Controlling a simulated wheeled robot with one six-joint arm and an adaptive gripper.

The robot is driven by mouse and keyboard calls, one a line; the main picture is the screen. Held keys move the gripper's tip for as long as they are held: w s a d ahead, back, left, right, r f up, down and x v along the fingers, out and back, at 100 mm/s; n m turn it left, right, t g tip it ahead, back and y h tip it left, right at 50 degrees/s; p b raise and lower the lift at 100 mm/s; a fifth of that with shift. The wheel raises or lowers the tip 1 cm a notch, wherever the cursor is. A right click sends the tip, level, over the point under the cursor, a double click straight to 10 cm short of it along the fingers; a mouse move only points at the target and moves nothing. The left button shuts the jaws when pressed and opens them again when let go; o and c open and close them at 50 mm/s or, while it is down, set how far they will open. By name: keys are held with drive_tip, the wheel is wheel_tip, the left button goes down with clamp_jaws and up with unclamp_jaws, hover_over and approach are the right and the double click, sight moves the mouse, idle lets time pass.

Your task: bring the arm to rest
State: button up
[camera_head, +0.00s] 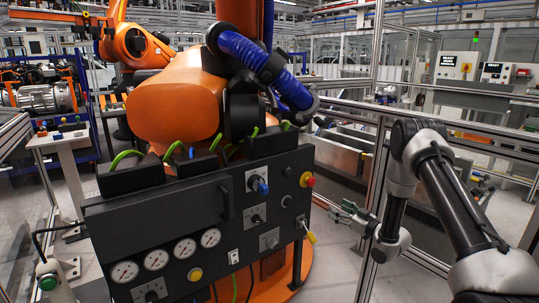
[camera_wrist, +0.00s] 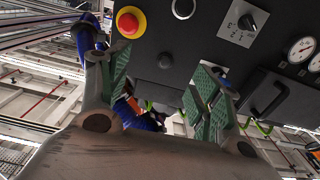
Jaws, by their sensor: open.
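My gripper (camera_head: 344,214) is in the right half of the head view, just right of the dark control panel (camera_head: 165,232). Its fingers point left toward the panel's right edge. In the wrist view my gripper (camera_wrist: 160,88) has its two green-padded fingers spread apart with nothing between them. The panel (camera_wrist: 180,60) fills much of the upper wrist view, with a red button on a yellow base (camera_wrist: 130,22) above the left finger. My arm (camera_head: 455,200) reaches in from the lower right, bent at a high elbow.
The panel carries gauges (camera_head: 156,259), a blue knob (camera_head: 260,186), a red button (camera_head: 307,179) and a yellow-handled switch (camera_head: 311,236). A large orange robot (camera_head: 180,95) stands behind it. A metal frame post (camera_head: 377,130) and rails stand close behind my arm. Grey floor shows below my gripper.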

drive_tip(key=s+d+f+m+g+h, duration=0.1)
drive_tip(key=s+d+f+g+h, duration=0.35)
drive_tip(key=f, duration=0.25)
drive_tip(key=s+d+f+m+g+h, duration=0.25)
drive_tip(key=s+d+f+g, duration=0.2)
drive_tip(key=f, duration=0.25)
drive_tip(key=s+d+r+m+g+h, duration=0.1)
drive_tip(key=s+d+r+g+h, duration=0.4)
drive_tip(key=s+r, duration=0.6)
drive_tip(key=s+a+r+m+t, duration=0.1)
drive_tip(key=s+a+r+t, duration=0.1)
drive_tip(key=s+r, duration=1.2)
drive_tip(key=s+a+r+m+t+y, duration=0.1)
drive_tip(key=s+a+r, duration=0.2)
drive_tip(key=s+r, duration=1.1)
wheel_tip(320, 180, up, 7)
drive_tip(key=shift+s+a+f+m+t, duration=0.15)
drive_tip(key=shift+a+f+m+t, duration=0.05)
drive_tip(key=shift+a+m+t, duration=0.2)
